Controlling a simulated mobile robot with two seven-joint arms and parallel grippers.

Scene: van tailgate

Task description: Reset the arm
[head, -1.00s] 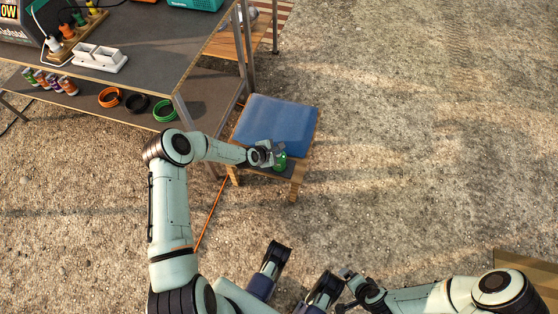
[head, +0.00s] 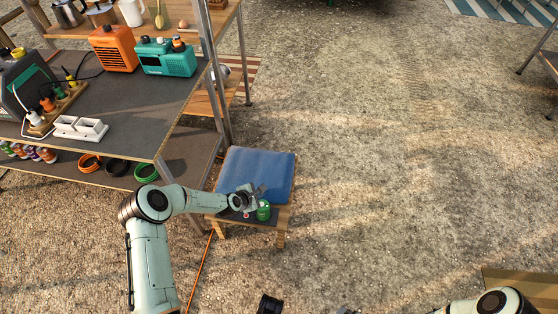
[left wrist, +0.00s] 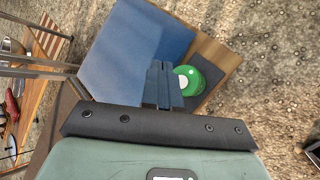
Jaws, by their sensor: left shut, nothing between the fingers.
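My left gripper (head: 256,192) is shut and empty, above the low wooden stool (head: 283,225) with a blue cushion (head: 258,172). In the left wrist view the shut fingers (left wrist: 160,72) point over the cushion (left wrist: 130,50). A green round object (head: 263,211) stands on the dark pad at the stool's front, just beside the gripper; it also shows right of the fingers in the left wrist view (left wrist: 188,80). They look apart.
A grey-topped workbench (head: 150,110) at left holds an orange radio (head: 113,48), a teal radio (head: 166,58) and a white socket block (head: 80,128). Cable rings (head: 146,172) lie on its lower shelf. An orange cord (head: 200,265) runs along the ground. Gravel right of the stool is clear.

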